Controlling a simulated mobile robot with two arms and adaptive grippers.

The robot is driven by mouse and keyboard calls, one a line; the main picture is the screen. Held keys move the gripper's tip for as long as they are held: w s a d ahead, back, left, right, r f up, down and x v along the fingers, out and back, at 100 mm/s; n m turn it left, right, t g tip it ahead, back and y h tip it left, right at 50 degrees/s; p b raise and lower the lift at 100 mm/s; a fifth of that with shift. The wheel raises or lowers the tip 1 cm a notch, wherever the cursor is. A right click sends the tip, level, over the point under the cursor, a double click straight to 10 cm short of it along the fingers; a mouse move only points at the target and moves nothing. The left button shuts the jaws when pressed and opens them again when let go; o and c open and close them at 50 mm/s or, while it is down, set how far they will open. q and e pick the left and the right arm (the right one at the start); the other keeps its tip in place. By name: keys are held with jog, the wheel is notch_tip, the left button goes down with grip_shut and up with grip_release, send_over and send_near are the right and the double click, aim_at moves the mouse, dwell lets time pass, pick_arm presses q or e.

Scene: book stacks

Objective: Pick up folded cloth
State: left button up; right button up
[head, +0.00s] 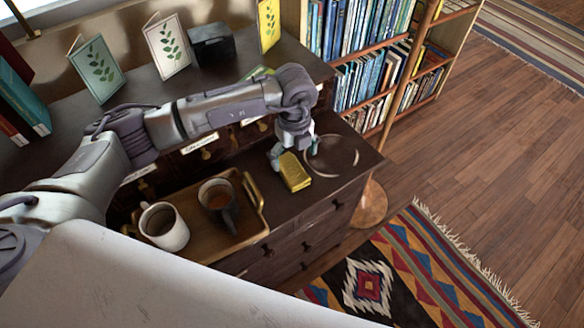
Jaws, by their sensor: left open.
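A small yellow folded block (295,174), which looks like the folded cloth, lies on the dark wooden cabinet top. My left gripper (294,152) points down over its far end, with one finger to each side. The gripper is open, and I cannot tell whether the fingers touch the cloth. The gripper hides part of the cloth's far end. My right gripper is not in view.
A round dish (344,150) lies close right of the cloth. A tray (187,197) with a white mug (164,228) and a dark mug (218,196) stands to the left. Upright cards (97,68) and a dark box (211,45) stand on the higher shelf behind.

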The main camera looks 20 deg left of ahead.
aim_at(292, 166)
pick_arm(q)
jog(key=f, duration=0.5)
jog(key=shift+w+a+p, duration=0.15)
jog(key=shift+a+p, duration=0.15)
jog(key=c, duration=0.8)
